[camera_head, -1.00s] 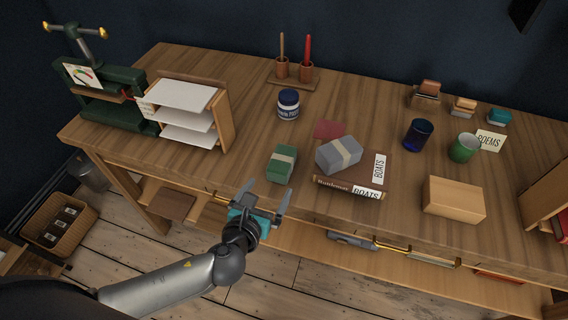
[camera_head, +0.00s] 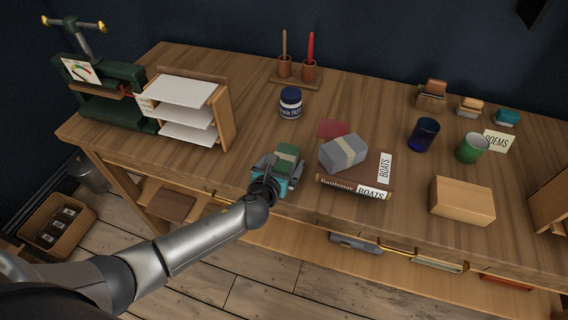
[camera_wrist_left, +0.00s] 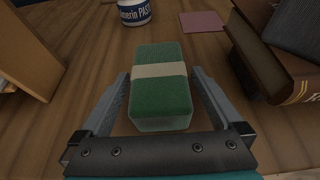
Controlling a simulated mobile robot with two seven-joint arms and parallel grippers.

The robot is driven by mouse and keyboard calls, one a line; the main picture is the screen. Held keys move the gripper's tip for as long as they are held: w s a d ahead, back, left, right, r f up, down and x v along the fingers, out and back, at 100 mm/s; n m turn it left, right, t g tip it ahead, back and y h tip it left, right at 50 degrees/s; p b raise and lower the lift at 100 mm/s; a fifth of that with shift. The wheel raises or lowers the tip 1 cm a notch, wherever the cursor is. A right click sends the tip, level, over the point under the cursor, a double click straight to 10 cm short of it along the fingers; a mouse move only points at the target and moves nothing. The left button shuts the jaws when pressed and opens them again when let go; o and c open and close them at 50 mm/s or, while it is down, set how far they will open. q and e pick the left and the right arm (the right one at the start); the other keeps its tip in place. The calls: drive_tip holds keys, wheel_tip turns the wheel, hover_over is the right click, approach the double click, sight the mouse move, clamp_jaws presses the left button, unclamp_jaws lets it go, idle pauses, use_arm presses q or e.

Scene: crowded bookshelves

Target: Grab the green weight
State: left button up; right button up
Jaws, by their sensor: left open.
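The green weight (camera_head: 286,153) is a green block with a pale band, lying on the wooden desk near its front edge. In the left wrist view the green weight (camera_wrist_left: 160,88) lies between the two fingers, with a gap on each side. My left gripper (camera_head: 279,162) is open around its near part; it also shows in the left wrist view (camera_wrist_left: 160,90). In the head view the gripper hides the weight's near end. My right gripper is not in view.
A paste jar (camera_head: 291,103) stands behind the weight. A paper tray rack (camera_head: 188,112) stands to the left.

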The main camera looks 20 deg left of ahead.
use_arm(q)
drive_tip(key=shift+w+f, duration=0.2)
drive_tip(key=shift+w, duration=0.15)
clamp_jaws()
idle(0.7)
drive_tip(key=shift+w+r, duration=0.1)
drive_tip(key=shift+r, duration=0.1)
